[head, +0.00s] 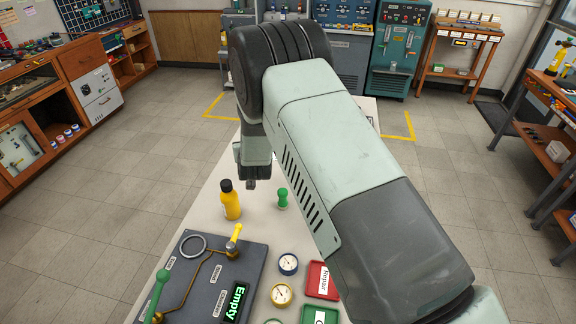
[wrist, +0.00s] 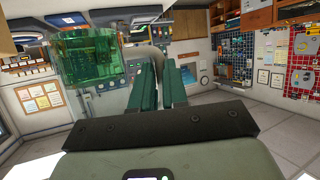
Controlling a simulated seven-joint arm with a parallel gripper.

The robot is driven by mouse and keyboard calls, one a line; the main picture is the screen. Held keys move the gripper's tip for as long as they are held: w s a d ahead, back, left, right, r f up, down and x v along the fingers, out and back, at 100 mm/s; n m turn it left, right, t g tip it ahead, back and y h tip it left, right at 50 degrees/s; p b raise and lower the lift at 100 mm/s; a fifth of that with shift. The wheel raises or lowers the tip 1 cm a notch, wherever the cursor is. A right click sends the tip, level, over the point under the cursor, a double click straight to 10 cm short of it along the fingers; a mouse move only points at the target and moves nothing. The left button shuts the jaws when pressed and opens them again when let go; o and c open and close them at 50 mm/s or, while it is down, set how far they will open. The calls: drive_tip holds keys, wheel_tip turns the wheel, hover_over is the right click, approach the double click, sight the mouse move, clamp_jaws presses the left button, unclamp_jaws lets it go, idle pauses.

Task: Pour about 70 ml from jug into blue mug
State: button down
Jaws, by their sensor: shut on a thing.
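In the wrist view a green see-through vessel, apparently the jug (wrist: 92,55), is at the upper left, beside my gripper (wrist: 161,72). A pale curved piece, apparently its handle (wrist: 155,55), runs between the two dark green fingers, which are shut on it. The liquid level inside cannot be made out.

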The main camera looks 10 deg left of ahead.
drive_tip(key=w+d+r+m+h, duration=0.7)
drive_tip(key=w+d+m+h, duration=0.15)
drive_tip(key=w, duration=0.25)
drive_tip(key=s+d+f+m+g+h, duration=0.1)
drive_tip(key=d+m+g+h, duration=0.1)
drive_tip(key=d+m+h, duration=0.1)
drive_tip(key=s+d+f+m+g+h, duration=0.1)
drive_tip(key=d+m+g+h, duration=0.1)
drive_tip(key=d, duration=0.3)
drive_tip(key=s+d+f+m+g+h, duration=0.1)
drive_tip(key=d+f+m+g+h, duration=0.1)
drive_tip(key=d+m+h, duration=0.1)
drive_tip(key=shift+d+m+g+h, duration=0.35)
drive_tip(key=shift+d+h, duration=0.2)
drive_tip(key=shift+d, duration=0.4)
drive_tip(key=shift+s+d+f+m+g, duration=0.25)
drive_tip(key=shift+s+m+g, duration=0.05)
drive_tip(key=shift+s+g, duration=0.1)
drive_tip(key=shift+t, duration=0.35)
